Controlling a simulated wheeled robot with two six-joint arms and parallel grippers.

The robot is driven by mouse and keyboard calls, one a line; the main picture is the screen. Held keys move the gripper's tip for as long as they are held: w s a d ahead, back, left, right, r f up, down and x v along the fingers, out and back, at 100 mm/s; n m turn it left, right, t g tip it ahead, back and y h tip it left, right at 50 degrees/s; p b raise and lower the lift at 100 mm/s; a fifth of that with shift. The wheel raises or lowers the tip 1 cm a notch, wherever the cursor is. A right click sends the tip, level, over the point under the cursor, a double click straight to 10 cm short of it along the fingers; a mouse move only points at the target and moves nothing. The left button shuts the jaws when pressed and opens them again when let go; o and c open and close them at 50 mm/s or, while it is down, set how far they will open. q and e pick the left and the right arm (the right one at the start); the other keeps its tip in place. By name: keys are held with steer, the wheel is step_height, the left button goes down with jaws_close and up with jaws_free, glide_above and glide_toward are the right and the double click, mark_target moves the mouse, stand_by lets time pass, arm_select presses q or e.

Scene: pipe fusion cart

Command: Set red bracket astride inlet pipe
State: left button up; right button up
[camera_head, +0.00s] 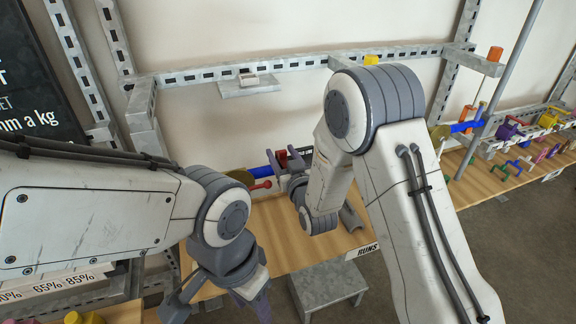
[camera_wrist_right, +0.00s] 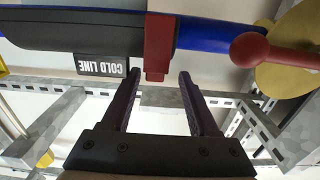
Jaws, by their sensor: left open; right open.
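The red bracket (camera_wrist_right: 158,48) sits across a blue pipe (camera_wrist_right: 208,36) at the end of its black sleeve (camera_wrist_right: 70,30), in the right wrist view. Its lower tab hangs between the fingertips of my right gripper (camera_wrist_right: 159,76), which is open with a gap on both sides. In the head view my right gripper (camera_head: 288,163) is at the blue pipe (camera_head: 259,171), by the back frame; a small red patch (camera_head: 282,157) shows between its fingers. My left gripper (camera_head: 218,303) is open and empty, low at the front. Whether this pipe is the inlet pipe, I cannot tell.
A COLD LINE tag (camera_wrist_right: 103,66) hangs beside the bracket. A red ball-ended handle (camera_wrist_right: 250,50) and a brass disc (camera_wrist_right: 289,68) are on the right. A wooden shelf (camera_head: 290,247) lies under my right gripper; coloured fittings (camera_head: 515,165) stand far right.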

steer(key=p+v, duration=0.2)
steer(key=v, duration=0.7)
steer(key=shift+s, duration=0.15)
